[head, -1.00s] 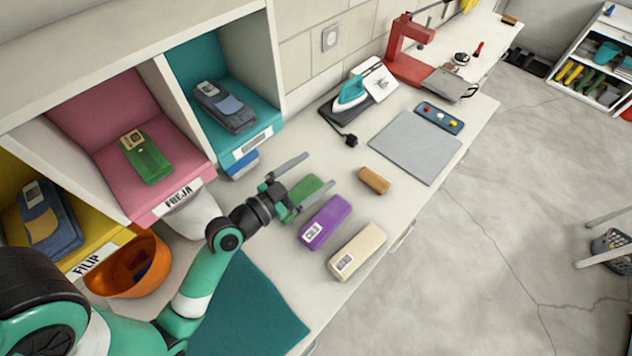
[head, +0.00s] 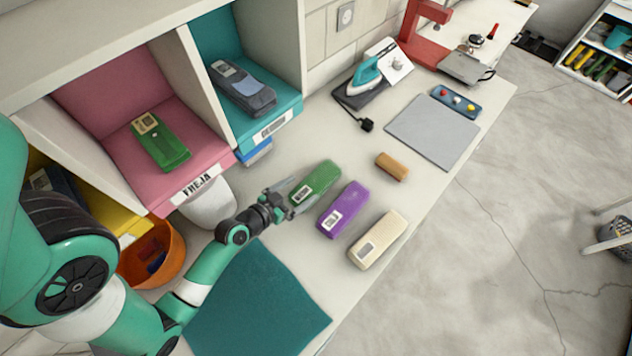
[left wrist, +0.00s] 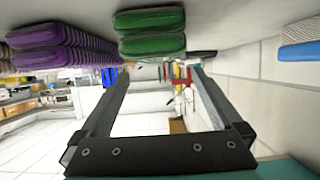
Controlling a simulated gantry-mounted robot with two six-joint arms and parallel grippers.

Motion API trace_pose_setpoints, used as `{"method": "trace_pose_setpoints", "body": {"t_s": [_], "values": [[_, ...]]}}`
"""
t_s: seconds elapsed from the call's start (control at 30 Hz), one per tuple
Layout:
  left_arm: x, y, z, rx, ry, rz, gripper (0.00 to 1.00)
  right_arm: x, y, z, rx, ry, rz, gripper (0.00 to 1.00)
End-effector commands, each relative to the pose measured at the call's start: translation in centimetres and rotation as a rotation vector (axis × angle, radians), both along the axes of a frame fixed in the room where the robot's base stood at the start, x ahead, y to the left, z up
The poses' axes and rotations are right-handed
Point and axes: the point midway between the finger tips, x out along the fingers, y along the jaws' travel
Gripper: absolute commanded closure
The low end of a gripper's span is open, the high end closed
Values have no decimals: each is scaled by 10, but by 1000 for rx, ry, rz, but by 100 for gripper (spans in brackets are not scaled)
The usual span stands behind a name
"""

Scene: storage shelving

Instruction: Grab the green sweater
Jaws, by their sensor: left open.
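A folded green sweater (head: 318,182) with a pale label lies on the white counter, at the left end of a row of folded clothes. It also shows in the left wrist view (left wrist: 150,40), at the top, where the picture appears upside down. My left gripper (head: 287,201) is open and empty, low over the counter at the sweater's labelled near end. In the left wrist view its two fingers (left wrist: 160,76) are spread wide, with nothing between them. I cannot tell whether a finger touches the sweater. My right gripper is not in view.
A purple folded garment (head: 343,209) lies close beside the green one, then a cream one (head: 378,240). Another green folded item (head: 160,142) sits in the pink cubby. An orange bowl (head: 150,262) and a teal mat (head: 255,305) lie near my arm.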

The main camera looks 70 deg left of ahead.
Motion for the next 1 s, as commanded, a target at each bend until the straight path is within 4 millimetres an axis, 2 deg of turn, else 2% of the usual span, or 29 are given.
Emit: {"method": "trace_pose_setpoints", "body": {"t_s": [0.1,0.27,0.6,0.83,0.87,1.0], "values": [[10,5,-4,0,-1,-1,0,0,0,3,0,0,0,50],[13,5,-7,-1,1,-1,0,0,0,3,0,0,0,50],[49,20,-33,1,-1,1,0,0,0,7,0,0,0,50],[52,21,-35,0,0,1,0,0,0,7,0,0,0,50],[52,21,-35,0,0,1,2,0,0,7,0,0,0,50],[51,21,-35,0,0,1,27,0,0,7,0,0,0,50]]}}
